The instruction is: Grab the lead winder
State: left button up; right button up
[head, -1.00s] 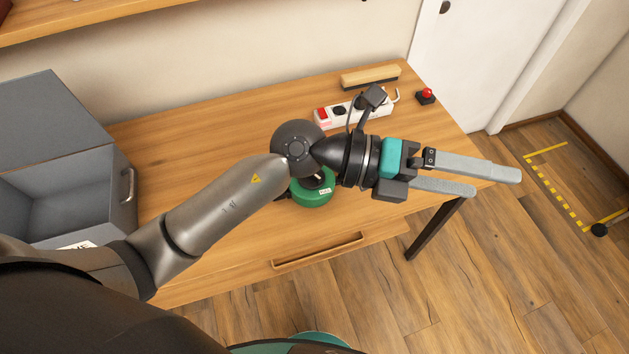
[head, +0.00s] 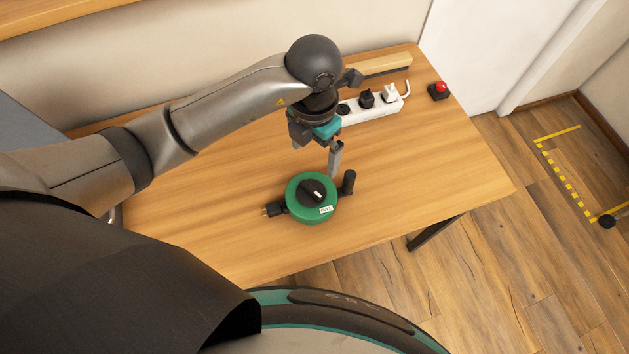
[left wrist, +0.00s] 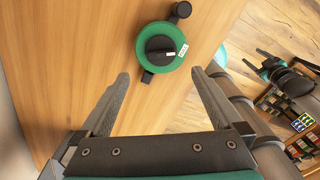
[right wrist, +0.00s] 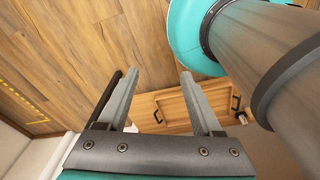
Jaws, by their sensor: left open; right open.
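The lead winder is a round green reel (head: 299,209) with a black hub, a white label, a black crank knob on its right and a plug on its left. It lies flat on the wooden desk. My left gripper (head: 334,160) points down just behind the winder, apart from it. In the left wrist view the gripper (left wrist: 160,85) is open and empty, with the winder (left wrist: 144,59) beyond its fingertips. My right gripper shows only in the right wrist view (right wrist: 160,80), open and empty, over the floor and away from the winder.
A white power strip (head: 372,109) with plugs, a wooden-backed brush (head: 382,65) and a red button (head: 439,89) stand along the back of the desk (head: 440,165). The front and right of the desk top are clear. A drawer front (right wrist: 170,108) shows in the right wrist view.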

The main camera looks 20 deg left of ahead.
pick_arm(q)
jog(key=f, duration=0.3)
jog(key=shift+s+f, duration=0.35)
jog(key=shift+f, duration=0.05)
send_over(312, 186)
jog(key=f, duration=0.5)
jog(key=shift+d, duration=0.25)
jog(key=shift+f, duration=0.2)
jog(key=shift+a+f, duration=0.1)
jog(key=shift+f, duration=0.2)
notch_tip(312, 186, down, 4)
jog(key=shift+s+a+r, duration=0.1)
jog(key=shift+a+r, duration=0.05)
jog(key=shift+r, duration=0.1)
jog(key=shift+f+b, duration=0.3)
jog(key=shift+f, duration=0.15)
jog(key=shift+c, duration=1.2)
grip_shut()
pick_arm(e)
jog(key=s, duration=0.2)
jog(key=shift+s+d+f, duration=0.1)
jog(key=shift+s+f, duration=0.25)
jog(key=shift+f, duration=0.05)
